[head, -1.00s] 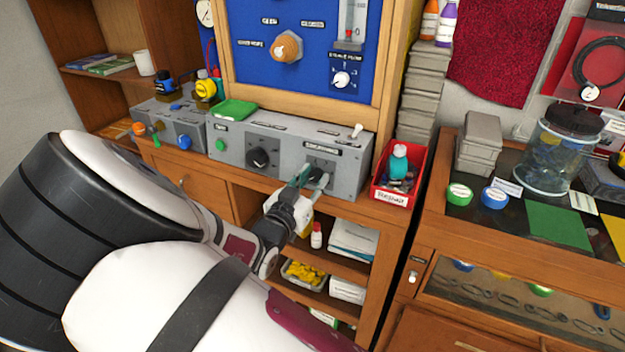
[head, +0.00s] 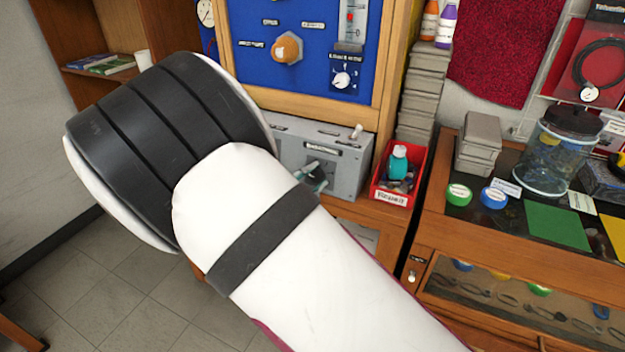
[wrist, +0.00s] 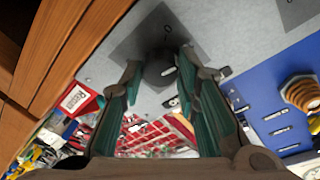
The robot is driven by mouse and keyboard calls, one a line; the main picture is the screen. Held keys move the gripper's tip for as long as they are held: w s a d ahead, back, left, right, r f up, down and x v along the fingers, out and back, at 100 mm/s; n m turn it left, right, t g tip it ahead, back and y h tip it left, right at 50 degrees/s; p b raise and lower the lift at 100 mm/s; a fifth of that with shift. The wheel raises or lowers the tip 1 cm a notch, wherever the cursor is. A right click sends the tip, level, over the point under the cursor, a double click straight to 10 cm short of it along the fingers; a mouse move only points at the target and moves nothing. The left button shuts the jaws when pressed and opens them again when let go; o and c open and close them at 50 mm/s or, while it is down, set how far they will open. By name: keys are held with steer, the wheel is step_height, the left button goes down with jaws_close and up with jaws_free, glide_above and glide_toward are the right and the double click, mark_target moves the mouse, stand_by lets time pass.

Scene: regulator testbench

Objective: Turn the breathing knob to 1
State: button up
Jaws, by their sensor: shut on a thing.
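The black breathing knob (wrist: 160,72) sits on a dark square plate (wrist: 150,40) on a grey panel in the wrist view. A white mark shows on the knob's side. My gripper (wrist: 160,75) has its two green-padded fingers on either side of the knob and is shut on it. In the head view, my fingertips (head: 314,176) reach the right part of the grey control box (head: 347,172). My arm hides most of the gripper and the left of the box there. The knob's face is hidden there, and the small position marks are too small to read.
A red bin (head: 382,195) with a teal-topped bottle stands right of the box. A toggle switch (head: 356,131) sits on the box's top. A blue panel with an orange knob (head: 287,47) rises behind. Grey cases (head: 421,95) are stacked beside it.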

steer(key=shift+m, duration=0.6)
steer(key=o, duration=1.2)
steer(key=shift+c, duration=0.2)
steer(key=v, duration=1.2)
steer(key=shift+a+r, duration=0.1)
